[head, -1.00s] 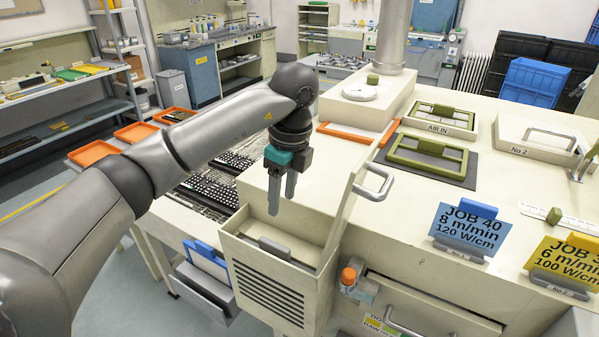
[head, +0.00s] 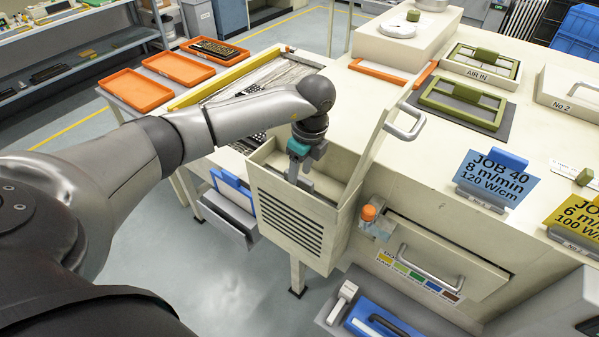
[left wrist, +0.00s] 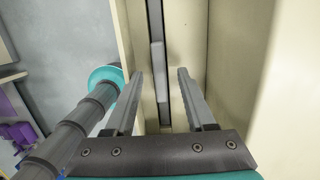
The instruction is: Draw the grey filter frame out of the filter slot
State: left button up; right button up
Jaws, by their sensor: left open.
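The filter slot is in the open-topped cream box with a louvred front (head: 285,218) at the end of the machine. The grey filter frame shows in the left wrist view as a thin dark strip down in the slot with a raised grey grip (left wrist: 158,75). In the head view a bit of the grip (head: 307,184) shows beside my fingers. My left gripper (head: 294,176) points down into the box's mouth. In the left wrist view its open fingers (left wrist: 172,78) stand on either side of the grip, apart from it. The frame's lower part is hidden.
The box's raised lid with a handle (head: 404,124) stands just right of my gripper. An orange knob (head: 368,212) sits right of the box. A blue-and-grey holder (head: 232,190) hangs at its left. Orange trays (head: 137,89) lie behind on the left.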

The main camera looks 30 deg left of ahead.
pick_arm(q)
jog(key=shift+a+f, duration=0.1)
jog(key=shift+f, duration=0.6)
pick_arm(e)
jog(key=shift+s, duration=0.2)
jog(key=shift+s, duration=0.1)
pick_arm(q)
jog(key=shift+c, duration=0.3)
grip_shut()
jog(key=c, duration=0.6)
grip_release()
grip_shut()
